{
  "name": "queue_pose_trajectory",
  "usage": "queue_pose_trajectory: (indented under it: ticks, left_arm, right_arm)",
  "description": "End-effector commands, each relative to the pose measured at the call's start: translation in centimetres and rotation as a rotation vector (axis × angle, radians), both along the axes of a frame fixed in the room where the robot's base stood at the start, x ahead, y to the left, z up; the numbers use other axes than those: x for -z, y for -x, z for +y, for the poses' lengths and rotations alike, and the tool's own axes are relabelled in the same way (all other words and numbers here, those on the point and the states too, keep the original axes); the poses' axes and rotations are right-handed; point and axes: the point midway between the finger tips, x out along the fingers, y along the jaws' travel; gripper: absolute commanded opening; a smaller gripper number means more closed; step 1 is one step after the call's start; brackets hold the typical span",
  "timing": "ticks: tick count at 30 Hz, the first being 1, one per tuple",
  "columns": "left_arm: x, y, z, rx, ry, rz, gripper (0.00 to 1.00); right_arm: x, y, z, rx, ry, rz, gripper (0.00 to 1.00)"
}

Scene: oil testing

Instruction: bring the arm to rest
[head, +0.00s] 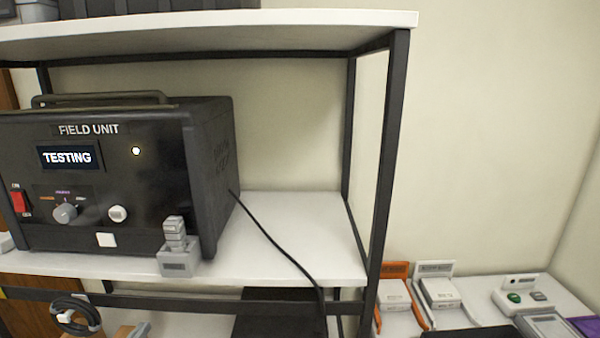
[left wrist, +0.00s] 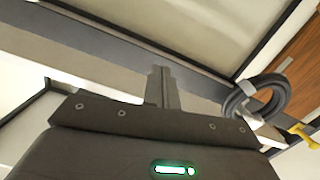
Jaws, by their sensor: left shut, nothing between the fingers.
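My left gripper (left wrist: 161,74) shows in the left wrist view with its grey fingers together and nothing held. Its dark body fills the lower part of that view. The fingers lie across a dark shelf beam (left wrist: 120,38), and I cannot tell whether they touch it. In the head view I cannot make out the gripper clearly. A black field unit (head: 150,180) stands on the middle shelf, and its display reads TESTING. A grey block with a smaller grey piece on top (head: 177,262) stands at its front right corner. My right gripper is not in view.
A black post (head: 388,160) bounds the white shelf (head: 290,255). A black cable (head: 262,232) hangs from the unit. A coiled black cable (head: 75,318) is below left and shows in the left wrist view (left wrist: 258,97). Orange (head: 393,292) and grey (head: 438,290) devices stand at lower right.

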Motion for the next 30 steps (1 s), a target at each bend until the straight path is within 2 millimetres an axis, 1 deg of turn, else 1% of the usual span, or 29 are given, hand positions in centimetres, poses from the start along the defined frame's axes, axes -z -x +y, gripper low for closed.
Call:
queue_pose_trajectory:
  ticks: [1,2,3,5,6,8,9,11,12,14,15,20,21,24,26,27,29,30]
  left_arm:
    - [3.6,1.9,-1.2,-0.005,-0.036,0.14,0.0]
    - [5.5,3.1,-1.8,-0.006,-0.061,0.224,0.0]
    - [7.9,4.8,-2.6,-0.002,-0.093,0.333,0.0]
    - [10.8,7.4,-3.8,0.015,-0.133,0.474,0.0]
    - [12.3,9.1,-4.4,0.031,-0.156,0.556,0.0]
    - [14.2,11.5,-5.4,0.056,-0.183,0.663,0.0]
    - [15.2,13.0,-5.9,0.074,-0.199,0.728,0.0]
    - [16.5,15.1,-6.7,0.104,-0.22,0.814,0.0]
    - [17.2,16.6,-7.2,0.126,-0.232,0.871,0.0]
    - [18.1,18.6,-8.0,0.159,-0.248,0.945,0.0]
    - [18.6,19.9,-8.4,0.181,-0.256,0.992,0.0]
    - [20.1,25.2,-10.2,0.281,-0.284,1.172,0.0]
    - [21.9,24.5,-10.1,0.278,-0.286,1.174,0.0]
    - [25.4,23.7,-10.2,0.278,-0.285,1.183,0.0]
    - [27.6,23.4,-10.3,0.28,-0.285,1.19,0.0]
    - [29.2,23.3,-10.3,0.281,-0.285,1.196,0.0]
    - [31.6,23.1,-10.4,0.283,-0.286,1.204,0.0]
    - [33.4,23.1,-10.4,0.285,-0.285,1.21,0.0]
  right_arm:
    - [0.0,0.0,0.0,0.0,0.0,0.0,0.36]
    - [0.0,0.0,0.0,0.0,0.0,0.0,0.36]
    - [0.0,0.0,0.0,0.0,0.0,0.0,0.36]
    - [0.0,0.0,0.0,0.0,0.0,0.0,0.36]
    - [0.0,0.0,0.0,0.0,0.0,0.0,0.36]
    - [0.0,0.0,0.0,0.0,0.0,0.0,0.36]
    - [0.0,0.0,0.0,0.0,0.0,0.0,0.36]
    - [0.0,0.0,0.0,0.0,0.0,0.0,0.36]
    - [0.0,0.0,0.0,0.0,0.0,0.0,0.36]
    - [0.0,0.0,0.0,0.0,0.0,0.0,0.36]
    - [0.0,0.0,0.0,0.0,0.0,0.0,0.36]
    - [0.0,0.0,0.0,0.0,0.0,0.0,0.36]
    - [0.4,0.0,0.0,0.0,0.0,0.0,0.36]
    - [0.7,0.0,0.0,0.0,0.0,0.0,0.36]
    - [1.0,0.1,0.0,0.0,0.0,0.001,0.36]
    - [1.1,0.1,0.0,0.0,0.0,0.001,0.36]
    - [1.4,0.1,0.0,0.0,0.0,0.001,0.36]
    - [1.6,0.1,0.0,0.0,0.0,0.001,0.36]
